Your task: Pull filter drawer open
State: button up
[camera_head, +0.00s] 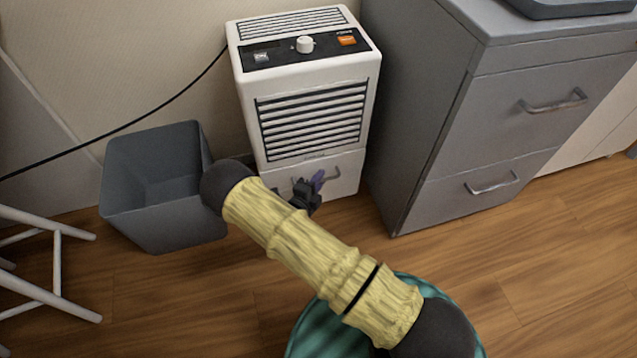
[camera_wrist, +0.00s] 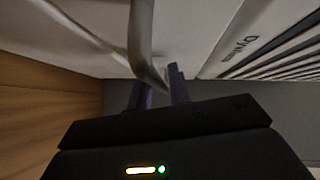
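The filter drawer (camera_head: 346,185) is the white panel at the bottom of the white louvred appliance, and looks closed. Its curved grey handle (camera_head: 334,174) sticks out from the front. In the wrist view, the handle (camera_wrist: 141,38) comes down from the top edge, and its lower end reaches the fingertips. My gripper (camera_head: 318,180) is low in front of the drawer, beside the handle. Its purple fingers (camera_wrist: 160,92) stand apart with the handle's end at the gap between them. I cannot tell whether they touch it. My arm and gripper hide part of the drawer front.
A grey bin (camera_head: 150,215) stands left of the appliance, close to my arm. A grey cabinet (camera_head: 440,190) with two handled drawers stands close on the right. White stool legs (camera_head: 55,275) are at far left. The wooden floor (camera_head: 540,270) is clear at right.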

grip_shut()
jog(key=shift+s, duration=0.1)
